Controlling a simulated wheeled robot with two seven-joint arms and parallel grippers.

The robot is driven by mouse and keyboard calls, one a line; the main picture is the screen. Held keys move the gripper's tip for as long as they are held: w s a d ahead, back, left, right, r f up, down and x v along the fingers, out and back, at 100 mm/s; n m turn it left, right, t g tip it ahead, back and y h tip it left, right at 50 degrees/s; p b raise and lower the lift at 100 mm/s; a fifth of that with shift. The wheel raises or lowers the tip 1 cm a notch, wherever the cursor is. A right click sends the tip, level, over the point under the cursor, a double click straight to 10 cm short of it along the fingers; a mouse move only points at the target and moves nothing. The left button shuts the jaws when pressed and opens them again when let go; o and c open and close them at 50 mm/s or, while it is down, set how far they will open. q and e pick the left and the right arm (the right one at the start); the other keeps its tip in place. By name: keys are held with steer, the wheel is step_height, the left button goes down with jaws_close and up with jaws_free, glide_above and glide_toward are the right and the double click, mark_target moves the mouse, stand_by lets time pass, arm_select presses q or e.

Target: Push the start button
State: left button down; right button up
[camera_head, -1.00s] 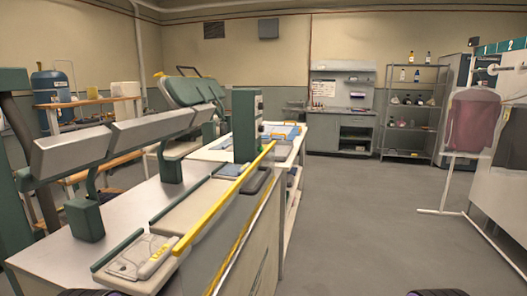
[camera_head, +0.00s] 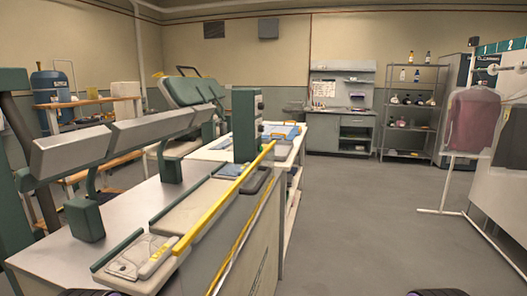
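A dark green control box (camera_head: 247,125) stands upright at the far end of the near press table, with small round dark knobs or buttons on its right-hand side. Which of them is the start button is too small to tell. The press table (camera_head: 135,212) carries long grey padded press heads (camera_head: 72,151) on green arms, raised above the bed. Neither of my grippers shows clearly. Only small dark parts of my own body show at the bottom edge, left and right.
A yellow bar (camera_head: 222,202) runs along the table's right edge. A light pad with a yellow-handled item (camera_head: 142,257) lies at the near end. A garment rack with a maroon garment (camera_head: 473,122) stands at right. The grey floor (camera_head: 365,220) between is clear.

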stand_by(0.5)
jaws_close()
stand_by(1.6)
